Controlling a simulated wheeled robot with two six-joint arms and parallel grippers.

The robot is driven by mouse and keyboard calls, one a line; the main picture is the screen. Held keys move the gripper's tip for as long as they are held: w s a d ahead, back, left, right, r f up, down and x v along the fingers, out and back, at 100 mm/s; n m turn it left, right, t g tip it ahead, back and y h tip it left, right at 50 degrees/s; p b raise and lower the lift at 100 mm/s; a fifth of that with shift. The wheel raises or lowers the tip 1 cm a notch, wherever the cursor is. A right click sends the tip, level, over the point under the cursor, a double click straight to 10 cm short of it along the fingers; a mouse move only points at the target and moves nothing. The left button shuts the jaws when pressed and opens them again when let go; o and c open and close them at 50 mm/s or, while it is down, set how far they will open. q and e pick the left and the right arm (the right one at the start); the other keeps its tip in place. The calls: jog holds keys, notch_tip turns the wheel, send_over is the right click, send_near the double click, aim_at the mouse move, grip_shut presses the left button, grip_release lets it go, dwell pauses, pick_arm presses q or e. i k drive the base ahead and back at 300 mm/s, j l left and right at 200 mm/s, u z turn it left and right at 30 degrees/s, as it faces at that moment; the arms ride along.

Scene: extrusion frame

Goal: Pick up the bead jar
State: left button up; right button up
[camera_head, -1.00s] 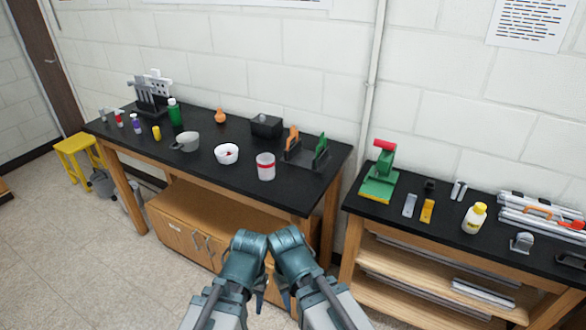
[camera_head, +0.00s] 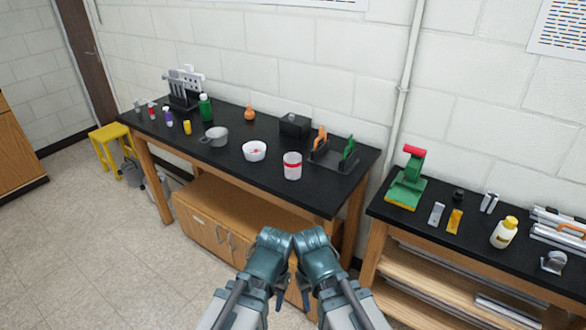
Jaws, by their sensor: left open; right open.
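A pale jar with a red band (camera_head: 292,166), which looks like the bead jar, stands upright near the front edge of the left black-topped bench (camera_head: 228,178). A white bowl with something red in it (camera_head: 254,151) sits just left of it. My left gripper (camera_head: 279,298) and my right gripper (camera_head: 306,298) are close together, low in front of the bench. Both are open and empty, pointing down and well apart from the jar. Their fingers are small and partly hidden by the wrists.
A grey pot (camera_head: 216,136), a green bottle (camera_head: 205,107) and a black box (camera_head: 295,125) share the left bench. An organizer (camera_head: 334,155) with orange and green handles is right of the jar. A second bench (camera_head: 480,236) stands to the right. Open floor (camera_head: 110,240) lies at left.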

aim_at(292, 160)
jog(key=i+j, duration=1.3)
jog(key=j, duration=0.25)
